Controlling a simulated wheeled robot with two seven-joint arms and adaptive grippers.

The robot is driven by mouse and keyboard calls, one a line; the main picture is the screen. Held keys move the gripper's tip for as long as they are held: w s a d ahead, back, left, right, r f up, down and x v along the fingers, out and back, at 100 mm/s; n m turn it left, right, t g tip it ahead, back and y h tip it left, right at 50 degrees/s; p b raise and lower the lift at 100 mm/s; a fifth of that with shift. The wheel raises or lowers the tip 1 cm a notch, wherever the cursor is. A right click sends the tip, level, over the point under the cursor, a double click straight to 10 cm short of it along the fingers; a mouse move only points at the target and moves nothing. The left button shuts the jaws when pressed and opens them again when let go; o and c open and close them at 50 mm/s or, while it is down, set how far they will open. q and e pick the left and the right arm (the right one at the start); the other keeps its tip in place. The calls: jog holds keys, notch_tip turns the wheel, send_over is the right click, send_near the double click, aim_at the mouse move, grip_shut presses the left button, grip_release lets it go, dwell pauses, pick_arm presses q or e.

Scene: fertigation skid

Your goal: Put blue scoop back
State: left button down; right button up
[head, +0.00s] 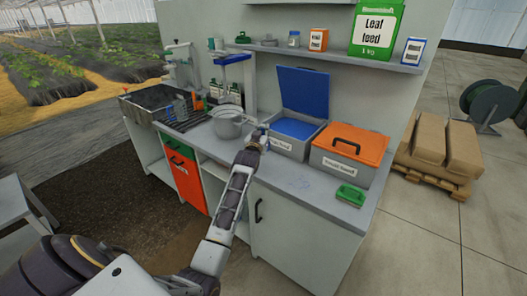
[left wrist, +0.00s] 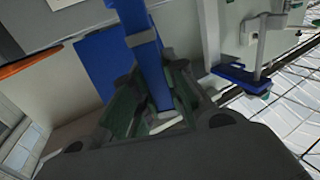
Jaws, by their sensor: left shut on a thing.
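My left gripper (head: 262,132) is over the worktop, at the near left corner of the grey bin (head: 288,147) with the blue lid (head: 303,90). The lid stands open, and blue shows inside the bin. In the left wrist view my left gripper (left wrist: 155,105) is shut on a long blue piece, the blue scoop (left wrist: 150,65), which points up and away between the fingers. In the head view the scoop is mostly hidden by the gripper. The blue lid also shows behind it in the left wrist view (left wrist: 98,62). My right gripper is not in view.
A grey bin with an orange lid (head: 350,143) is shut, right of the open bin. A grey pot (head: 229,122) stands close left of my gripper, before a blue-topped stand (head: 232,57). A green brush (head: 350,195) lies at the front right. A shelf (head: 330,55) runs above.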

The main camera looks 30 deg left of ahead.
pick_arm(q)
notch_tip(320, 180, down, 4)
jog(key=shift+r, duration=0.25)
jog(key=shift+f, duration=0.15)
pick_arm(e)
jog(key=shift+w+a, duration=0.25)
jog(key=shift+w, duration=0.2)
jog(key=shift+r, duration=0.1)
pick_arm(q)
jog(key=shift+f, duration=1.5)
jog(key=shift+f+b, duration=0.3)
jog(key=shift+f, duration=0.1)
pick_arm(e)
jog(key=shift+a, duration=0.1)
pick_arm(q)
jog(key=shift+f, duration=0.15)
